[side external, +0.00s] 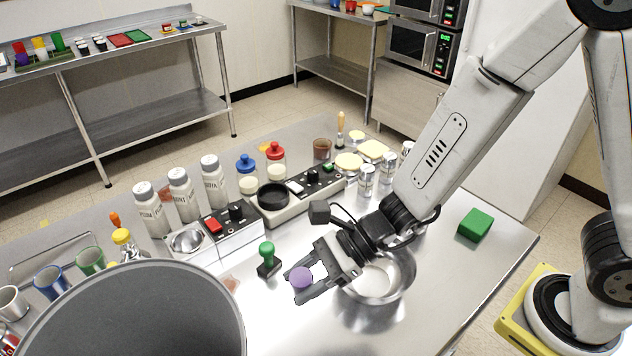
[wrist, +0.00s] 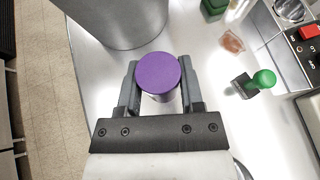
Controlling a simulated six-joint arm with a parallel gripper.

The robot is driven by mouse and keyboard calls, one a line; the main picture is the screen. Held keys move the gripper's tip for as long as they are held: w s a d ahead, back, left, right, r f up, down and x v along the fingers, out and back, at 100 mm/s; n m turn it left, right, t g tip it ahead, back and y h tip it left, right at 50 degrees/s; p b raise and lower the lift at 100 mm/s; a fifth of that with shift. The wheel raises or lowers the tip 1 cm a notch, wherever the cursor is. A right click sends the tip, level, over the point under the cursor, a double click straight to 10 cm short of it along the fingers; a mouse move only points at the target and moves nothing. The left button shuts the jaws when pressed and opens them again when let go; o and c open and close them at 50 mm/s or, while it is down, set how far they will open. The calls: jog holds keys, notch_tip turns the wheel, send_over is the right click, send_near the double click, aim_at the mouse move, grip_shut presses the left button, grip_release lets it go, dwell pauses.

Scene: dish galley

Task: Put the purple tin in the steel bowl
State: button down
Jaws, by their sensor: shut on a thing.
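The purple tin (side external: 301,277) is between the fingers of my gripper (side external: 318,278), which is shut on it. In the wrist view the tin's round purple lid (wrist: 158,73) faces the camera, with a pale side just showing below it, and the gripper's fingers (wrist: 158,90) press on both sides. The steel bowl (side external: 404,284) stands on the counter right behind and to the right of my gripper, partly hidden by it. Something pale shows inside the bowl. The bowl does not show clearly in the wrist view. I cannot tell the tin's exact height above the counter.
A large grey pot (side external: 130,310) stands at the front left. A green-handled stamp (side external: 267,258) stands left of my gripper. A control unit with a red button (side external: 232,232) and white bottles (side external: 181,194) are behind. A green block (side external: 475,225) lies at right, with clear counter around it.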

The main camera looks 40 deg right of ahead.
jog(key=n+g, duration=0.2)
jog(key=n, duration=0.1)
jog(key=shift+s+r+g+h, duration=0.1)
jog(key=shift+r+g+h, duration=0.3)
jog(key=shift+s+r+n+g+h, duration=0.15)
jog(key=shift+n+g+h, duration=0.25)
jog(key=shift+n+g, duration=0.45)
jog(key=n+h, duration=0.1)
jog(key=n, duration=0.1)
jog(key=n+g+h, duration=0.1)
jog(key=n+g, duration=0.1)
jog(key=n, duration=0.1)
jog(key=shift+s+d+r+n+h, duration=0.25)
jog(key=shift+d+n+h, duration=0.1)
jog(key=shift+d+h, duration=0.05)
jog(key=d+n+h, duration=0.2)
jog(key=n+h, duration=0.1)
jog(key=n, duration=2.5)
send_over(373, 278)
jog(key=shift+f+g, duration=0.3)
jog(key=shift+g, duration=0.15)
jog(key=shift+f, duration=0.2)
jog(key=shift+f, duration=5.3)
